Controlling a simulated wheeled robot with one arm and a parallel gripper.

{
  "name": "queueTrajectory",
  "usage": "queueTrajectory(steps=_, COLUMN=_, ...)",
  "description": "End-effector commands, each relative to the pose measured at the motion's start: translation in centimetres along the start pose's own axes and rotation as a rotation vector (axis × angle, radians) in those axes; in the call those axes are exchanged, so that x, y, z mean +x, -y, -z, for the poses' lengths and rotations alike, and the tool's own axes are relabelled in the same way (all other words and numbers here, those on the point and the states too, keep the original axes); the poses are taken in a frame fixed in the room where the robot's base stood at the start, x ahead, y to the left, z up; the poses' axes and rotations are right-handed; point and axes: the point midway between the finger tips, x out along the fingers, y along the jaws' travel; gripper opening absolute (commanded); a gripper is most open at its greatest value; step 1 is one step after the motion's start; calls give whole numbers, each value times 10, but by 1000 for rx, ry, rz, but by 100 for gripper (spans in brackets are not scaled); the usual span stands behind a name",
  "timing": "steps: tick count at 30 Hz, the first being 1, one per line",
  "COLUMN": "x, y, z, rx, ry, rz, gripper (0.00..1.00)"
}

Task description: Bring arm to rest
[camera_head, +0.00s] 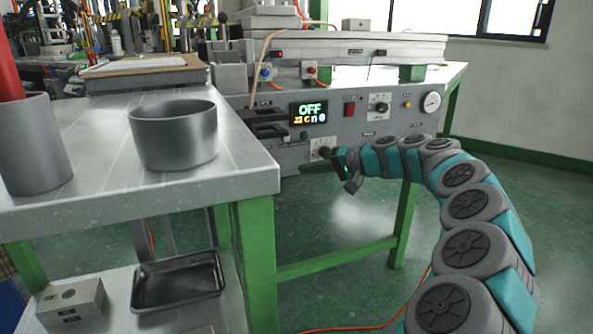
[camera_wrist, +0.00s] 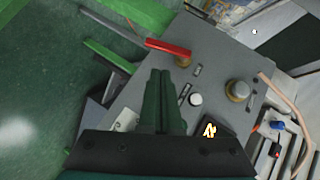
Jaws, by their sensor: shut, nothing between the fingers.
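My arm curves in from the lower right in the head view. I cannot tell whether the fingertips touch the panel.
A metal table (camera_head: 110,195) with a grey pot (camera_head: 175,140) and a grey cylinder (camera_head: 35,150) stands at the left. A black tray (camera_head: 178,283) lies on its lower shelf. The machine's green table leg (camera_head: 404,225) is behind my arm. Green floor (camera_head: 560,200) is clear at the right.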

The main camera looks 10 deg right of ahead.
Motion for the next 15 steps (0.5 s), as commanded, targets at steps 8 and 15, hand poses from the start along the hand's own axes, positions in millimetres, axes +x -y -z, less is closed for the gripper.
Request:
queueTrajectory(steps=8, x=-17, y=1, z=0, rx=-1, ry=1, rz=1, gripper=0)
queueTrajectory(steps=15, x=-16, y=1, z=0, rx=-1, ry=2, rz=1, gripper=0)
